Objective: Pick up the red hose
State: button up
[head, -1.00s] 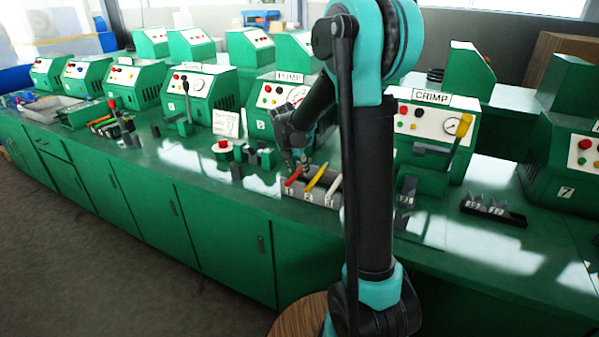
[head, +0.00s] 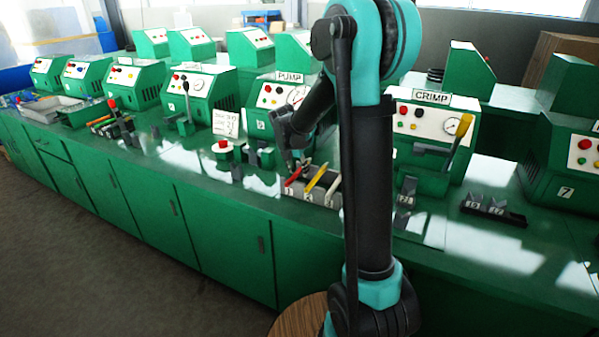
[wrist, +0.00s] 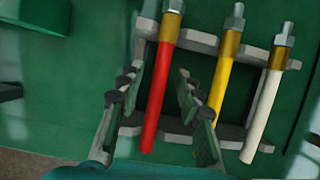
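The red hose (wrist: 157,98) lies in a grey rack (wrist: 205,38), with a brass and silver fitting at its far end. It also shows in the head view (head: 292,178), at the left end of the rack. My gripper (wrist: 155,108) is open, with one finger on each side of the red hose. I see gaps between the hose and both fingers. My gripper (head: 297,166) is partly hard to make out in the head view, just over the rack's left end.
A yellow hose (wrist: 219,85) lies close to my right finger, and a white hose (wrist: 263,110) is beyond it. The PUMP machine (head: 278,95) stands behind the rack, and the CRIMP machine (head: 425,125) is to its right. A red button box (head: 223,149) is to the left.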

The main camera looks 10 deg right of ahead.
grip_shut()
jog(key=shift+r, duration=0.1)
